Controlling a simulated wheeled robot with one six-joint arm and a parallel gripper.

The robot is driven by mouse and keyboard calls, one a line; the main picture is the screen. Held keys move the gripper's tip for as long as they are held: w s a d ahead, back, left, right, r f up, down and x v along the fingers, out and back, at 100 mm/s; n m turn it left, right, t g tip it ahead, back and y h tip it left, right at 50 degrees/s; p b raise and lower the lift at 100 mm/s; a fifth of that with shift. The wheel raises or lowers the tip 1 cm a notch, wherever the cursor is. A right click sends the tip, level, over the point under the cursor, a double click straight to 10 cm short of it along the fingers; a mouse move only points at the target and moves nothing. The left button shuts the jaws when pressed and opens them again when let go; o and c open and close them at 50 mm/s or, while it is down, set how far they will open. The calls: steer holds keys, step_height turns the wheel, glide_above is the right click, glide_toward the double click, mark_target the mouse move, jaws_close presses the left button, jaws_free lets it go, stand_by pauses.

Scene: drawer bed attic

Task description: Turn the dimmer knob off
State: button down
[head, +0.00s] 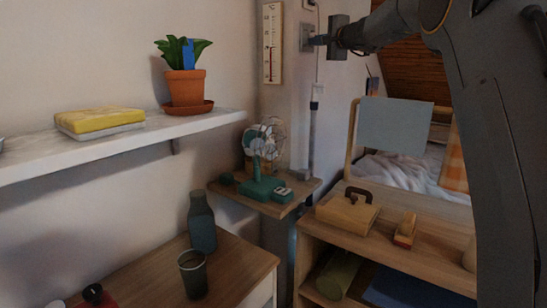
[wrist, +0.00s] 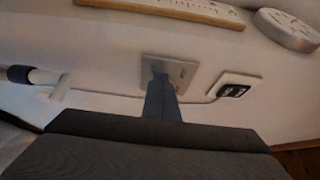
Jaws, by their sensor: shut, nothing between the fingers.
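The dimmer's grey wall plate (head: 306,38) is on the wall at the top middle of the head view, right of the thermometer. It also shows in the wrist view (wrist: 183,72), behind my fingertips. The knob itself cannot be made out; my fingers cover the middle of the plate. My gripper (head: 314,41) reaches in from the right with its blue fingers shut and nothing between them. In the wrist view the fingers (wrist: 160,80) point at the plate, their tips at or very close to it. I cannot tell whether they touch the knob.
A thermometer (head: 272,43) hangs left of the plate. A black-and-white wall fitting (wrist: 236,87) and a round white device (wrist: 286,30) are nearby. Below are a green fan (head: 262,160) on a corner shelf and a mirror (head: 396,125) on a dresser.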

steer(key=shift+s+a+f+b, duration=0.15)
steer(key=shift+s+f+b, duration=0.1)
steer(key=shift+b, duration=0.6)
steer(key=s+d+b, duration=0.3)
steer(key=d, duration=0.1)
steer(key=shift+s+d, duration=0.3)
steer(key=shift+d, duration=0.1)
steer(key=shift+d+r, duration=0.1)
